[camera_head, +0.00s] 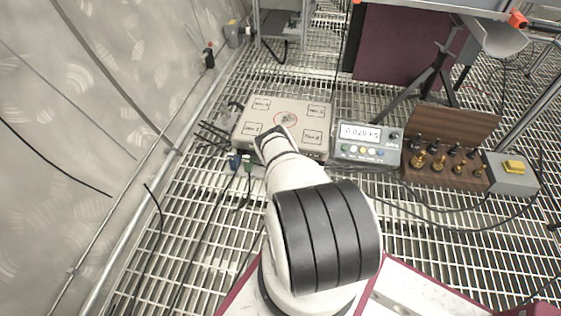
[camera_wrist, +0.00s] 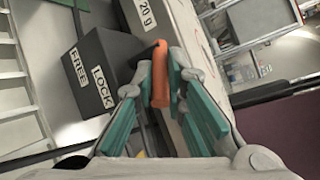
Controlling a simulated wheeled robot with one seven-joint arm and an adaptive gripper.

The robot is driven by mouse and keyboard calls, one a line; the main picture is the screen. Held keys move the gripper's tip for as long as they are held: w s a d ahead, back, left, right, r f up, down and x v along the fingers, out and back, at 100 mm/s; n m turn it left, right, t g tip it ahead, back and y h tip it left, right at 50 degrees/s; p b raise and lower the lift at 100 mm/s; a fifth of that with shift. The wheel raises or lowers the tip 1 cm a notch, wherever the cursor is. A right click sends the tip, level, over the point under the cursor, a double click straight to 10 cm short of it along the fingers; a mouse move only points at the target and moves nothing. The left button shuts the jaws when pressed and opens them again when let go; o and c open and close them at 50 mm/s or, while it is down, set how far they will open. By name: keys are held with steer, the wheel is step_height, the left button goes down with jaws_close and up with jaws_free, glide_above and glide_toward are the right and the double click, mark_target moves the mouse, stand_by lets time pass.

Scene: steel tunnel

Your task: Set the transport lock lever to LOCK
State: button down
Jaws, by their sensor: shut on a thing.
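The orange lever (camera_wrist: 159,88) shows in the wrist view, beside a dark box (camera_wrist: 112,48) with white labels FREE (camera_wrist: 79,67) and LOCK (camera_wrist: 103,87). The LOCK label is the nearer of the two to my gripper. My gripper (camera_wrist: 160,76) has teal-padded fingers, one on each side of the lever, and is shut on it. Where the lever points relative to the labels is hard to tell. In the head view, my arm hides the gripper and lever; its end reaches the pale case (camera_head: 240,137) with labelled corners.
Cables lie across the grated floor (camera_head: 195,240). A fabric wall (camera_head: 70,120) bounds the left.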

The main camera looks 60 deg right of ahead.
steer(key=shift+s+d+n+t+y, duration=0.1)
steer(key=shift+d+n+t+y, duration=0.1)
steer(key=shift+n+t+y, duration=0.25)
steer(key=shift+d+n+t+y, duration=0.15)
steer(key=shift+n+t+y, duration=0.1)
steer(key=shift+n+y, duration=0.4)
steer(key=c, duration=1.9)
jaws_free()
steer(key=v, duration=1.2)
steer(key=shift+d, duration=0.15)
